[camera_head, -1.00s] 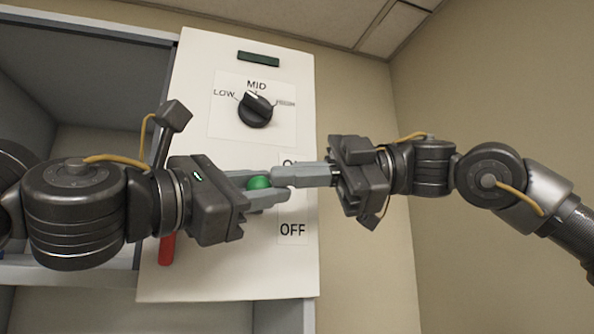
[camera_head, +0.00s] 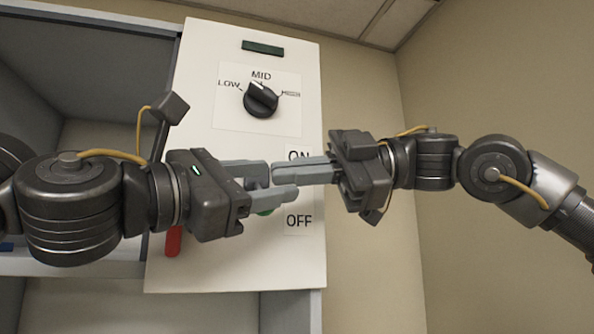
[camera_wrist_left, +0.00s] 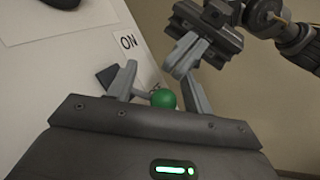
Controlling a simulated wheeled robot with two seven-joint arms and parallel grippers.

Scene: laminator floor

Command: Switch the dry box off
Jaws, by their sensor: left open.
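The dry box's white panel (camera_head: 200,270) carries a green knob (camera_head: 265,211), mostly hidden behind my left gripper's lower finger in the head view. It sits near the OFF label (camera_head: 299,221), below the ON label (camera_head: 299,154). My left gripper (camera_head: 283,181) is open, with its fingers in front of the panel. In the left wrist view the green knob (camera_wrist_left: 163,98) appears between the fingers; I cannot tell whether they touch it. My right gripper (camera_head: 276,172) comes in from the right with its fingers together, its tips close to the left gripper's tips.
A black dial (camera_head: 261,101) sits higher on the panel, its pointer near MID. A dark display (camera_head: 262,48) is at the top. A red handle (camera_head: 173,241) is at the panel's lower left, near my left wrist. Open shelves lie left; a bare wall (camera_head: 500,90) stands right.

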